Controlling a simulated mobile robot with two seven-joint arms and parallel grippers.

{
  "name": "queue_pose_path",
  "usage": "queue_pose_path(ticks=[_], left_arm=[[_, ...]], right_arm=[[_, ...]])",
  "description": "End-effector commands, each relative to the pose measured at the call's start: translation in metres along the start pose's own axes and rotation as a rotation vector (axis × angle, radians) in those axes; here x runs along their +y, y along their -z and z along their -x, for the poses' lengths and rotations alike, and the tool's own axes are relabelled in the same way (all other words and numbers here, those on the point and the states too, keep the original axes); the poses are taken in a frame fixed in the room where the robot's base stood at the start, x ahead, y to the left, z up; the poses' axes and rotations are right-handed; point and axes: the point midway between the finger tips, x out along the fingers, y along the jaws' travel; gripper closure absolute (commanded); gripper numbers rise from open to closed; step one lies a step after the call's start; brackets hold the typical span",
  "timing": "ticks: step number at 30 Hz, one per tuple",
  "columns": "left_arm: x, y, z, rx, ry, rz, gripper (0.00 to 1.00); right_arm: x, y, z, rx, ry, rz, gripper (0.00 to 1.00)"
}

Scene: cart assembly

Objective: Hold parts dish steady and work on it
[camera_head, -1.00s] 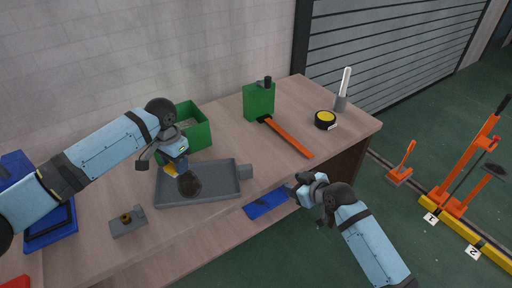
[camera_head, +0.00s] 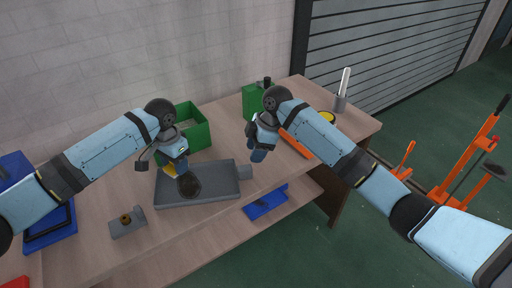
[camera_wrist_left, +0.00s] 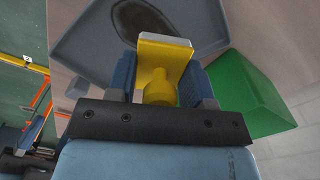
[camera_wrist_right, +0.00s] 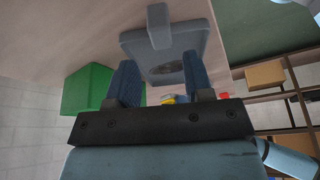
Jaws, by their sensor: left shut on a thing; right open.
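The grey parts dish (camera_head: 222,183) lies on the workbench, with a stubby grey handle (camera_head: 246,172) on its right end and a dark round patch (camera_head: 188,186) inside. My left gripper (camera_head: 176,167) is over the dish's left part. In the left wrist view it is shut on a yellow piece (camera_wrist_left: 164,62), whose tip is by the dark patch. My right gripper (camera_head: 259,157) is open and empty, above the bench just behind the dish's handle. In the right wrist view the handle (camera_wrist_right: 158,28) lies ahead of the open fingers, apart from them.
A green bin (camera_head: 198,131) stands behind the dish. A green box (camera_head: 252,100) and an orange-handled tool (camera_head: 296,143) are partly hidden by my right arm. A grey block (camera_head: 128,222) with a brass-coloured part sits front left. A blue tray (camera_head: 266,203) is on the lower shelf.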

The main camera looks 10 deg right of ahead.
Motion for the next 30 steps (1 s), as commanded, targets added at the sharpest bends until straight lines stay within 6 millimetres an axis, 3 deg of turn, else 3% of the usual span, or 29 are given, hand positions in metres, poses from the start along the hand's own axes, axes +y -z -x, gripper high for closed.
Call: queue_pose_path(ticks=[15, 23, 28, 29, 30], left_arm=[[0.000, 0.000, 0.000, 0.000, 0.000, 0.000, 0.72], [0.000, 0.000, 0.000, 0.000, 0.000, 0.000, 0.72], [0.000, 0.000, 0.000, 0.000, 0.000, 0.000, 0.72], [0.000, 0.000, 0.000, 0.000, 0.000, 0.000, 0.72], [0.000, 0.000, 0.000, 0.000, 0.000, 0.000, 0.72]], right_arm=[[0.000, 0.001, -0.062, 0.001, 0.000, -0.001, 0.53], [0.000, 0.001, -0.076, 0.002, -0.002, -0.001, 0.53], [0.000, 0.001, -0.075, 0.002, -0.003, -0.001, 0.92], [0.000, 0.001, -0.075, 0.002, -0.003, -0.001, 0.94], [0.000, 0.001, -0.075, 0.002, -0.003, -0.001, 0.75]])
